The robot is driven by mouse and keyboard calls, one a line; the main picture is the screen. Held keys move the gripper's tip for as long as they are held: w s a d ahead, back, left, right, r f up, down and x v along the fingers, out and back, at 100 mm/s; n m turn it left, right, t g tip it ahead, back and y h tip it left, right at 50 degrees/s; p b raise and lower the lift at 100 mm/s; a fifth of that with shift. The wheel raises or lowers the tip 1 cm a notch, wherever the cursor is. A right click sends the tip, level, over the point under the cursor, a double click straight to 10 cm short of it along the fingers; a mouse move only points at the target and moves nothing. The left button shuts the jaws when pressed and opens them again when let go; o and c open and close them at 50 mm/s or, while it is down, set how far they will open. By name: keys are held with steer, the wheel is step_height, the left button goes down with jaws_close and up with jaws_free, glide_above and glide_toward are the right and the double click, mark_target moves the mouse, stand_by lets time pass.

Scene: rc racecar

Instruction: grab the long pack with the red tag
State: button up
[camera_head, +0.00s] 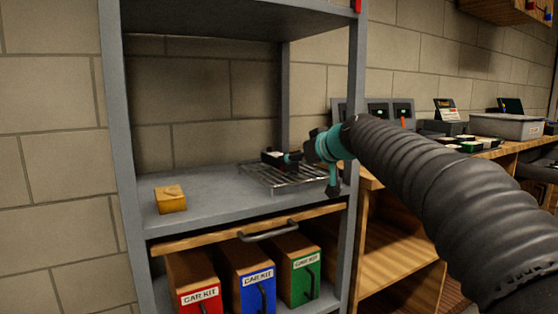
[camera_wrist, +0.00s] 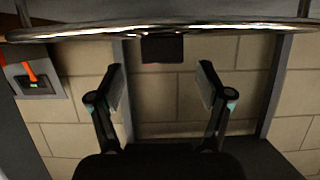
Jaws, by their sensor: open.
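A dark pack (camera_head: 272,158) with a small red mark lies on a wire rack (camera_head: 270,177) on the grey shelf. My gripper (camera_head: 300,157) is just right of it in the head view, and its arm partly covers that area. In the wrist view, which looks upside down, the black end of the pack (camera_wrist: 162,48) shows beside the rack's rim (camera_wrist: 100,33). My gripper (camera_wrist: 162,80) is open and empty there, its two fingers spread to either side of the pack's line, with a gap to it. The pack's full length is hidden.
A small yellow-brown block (camera_head: 170,199) sits on the shelf's left side. Shelf posts (camera_head: 356,100) stand close to my arm. A wooden workbench with devices is at the right.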

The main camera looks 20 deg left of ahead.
steer(key=x, duration=0.1)
steer(key=p+x, duration=0.1)
steer(key=x, duration=0.3)
steer(key=shift+a+r, duration=0.25)
steer(key=shift+r, duration=0.05)
jaws_close()
